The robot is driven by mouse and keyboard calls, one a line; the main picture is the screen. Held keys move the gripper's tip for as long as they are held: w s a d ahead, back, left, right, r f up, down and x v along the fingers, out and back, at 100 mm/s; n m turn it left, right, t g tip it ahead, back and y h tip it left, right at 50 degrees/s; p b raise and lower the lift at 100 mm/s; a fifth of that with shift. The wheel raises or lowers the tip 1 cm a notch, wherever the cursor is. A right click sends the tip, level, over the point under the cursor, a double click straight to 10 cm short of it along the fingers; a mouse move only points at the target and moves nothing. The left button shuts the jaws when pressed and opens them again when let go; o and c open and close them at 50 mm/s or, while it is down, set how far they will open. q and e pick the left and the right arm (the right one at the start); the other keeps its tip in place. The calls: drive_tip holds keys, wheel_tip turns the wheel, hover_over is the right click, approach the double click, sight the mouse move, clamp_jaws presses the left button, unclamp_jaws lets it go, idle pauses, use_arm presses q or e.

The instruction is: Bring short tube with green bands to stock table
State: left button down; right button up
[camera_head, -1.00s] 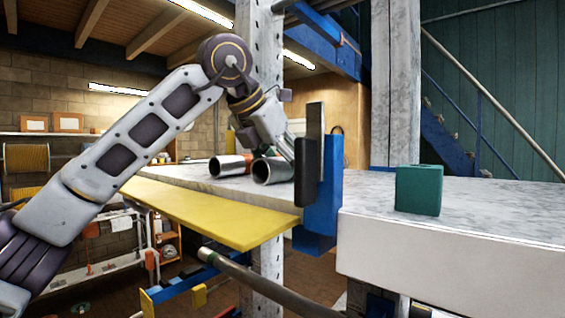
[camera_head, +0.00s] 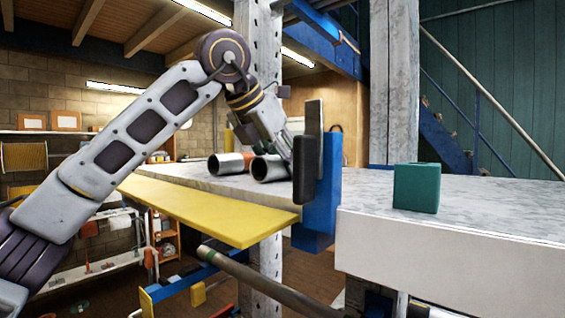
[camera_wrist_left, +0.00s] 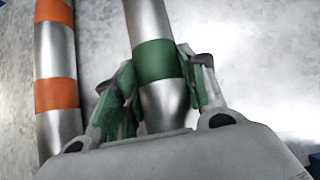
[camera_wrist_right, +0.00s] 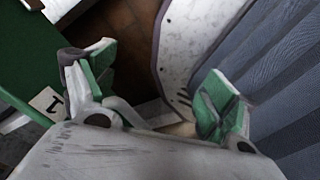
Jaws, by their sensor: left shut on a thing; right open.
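In the left wrist view, a shiny metal tube with a green band (camera_wrist_left: 156,62) lies between the fingers of my left gripper (camera_wrist_left: 163,90), which is shut on it. A second metal tube with orange bands (camera_wrist_left: 57,95) lies beside it on the left, apart from the gripper. My left gripper (camera_head: 288,148) is at the right tube end, partly hidden. My right gripper (camera_wrist_right: 157,78) is open and empty.
A blue upright bracket (camera_head: 322,195) stands in front of the slab. A yellow board (camera_head: 205,208) runs along its near edge. A green block (camera_head: 416,188) stands on the pale table (camera_head: 490,210) at right. A long tube with a green band (camera_head: 270,283) lies lower down.

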use_arm(q)
drive_tip(key=shift+w+r, duration=0.1)
drive_tip(key=shift+r, duration=1.3)
